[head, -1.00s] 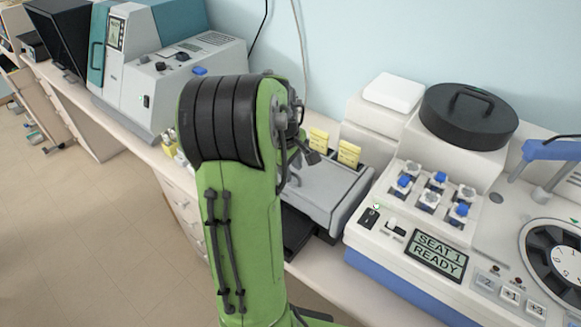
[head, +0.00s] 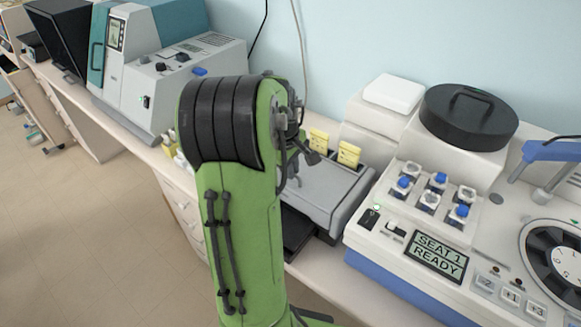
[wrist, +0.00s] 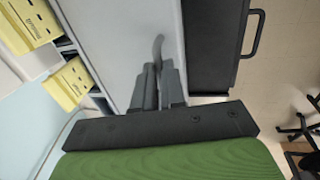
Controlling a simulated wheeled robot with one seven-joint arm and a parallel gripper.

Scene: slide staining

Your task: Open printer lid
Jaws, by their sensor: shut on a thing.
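The printer is the grey machine in the middle of the head view, largely behind my arm. Its smooth grey lid (head: 325,187) looks flat and closed. In the wrist view the lid (wrist: 125,35) is a pale grey panel under my gripper. My gripper (wrist: 159,72) is shut on a thin curved grey handle (wrist: 158,45), which shows past the fingertips over the lid. The hold itself is partly hidden by the fingers.
Yellow boxes (head: 348,154) stand at the printer's back. A black tray (wrist: 212,45) with a loop handle juts from its front. A stainer (head: 430,235) with a "SEAT 1 READY" screen stands close at right. A teal-and-grey machine (head: 165,75) stands at left.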

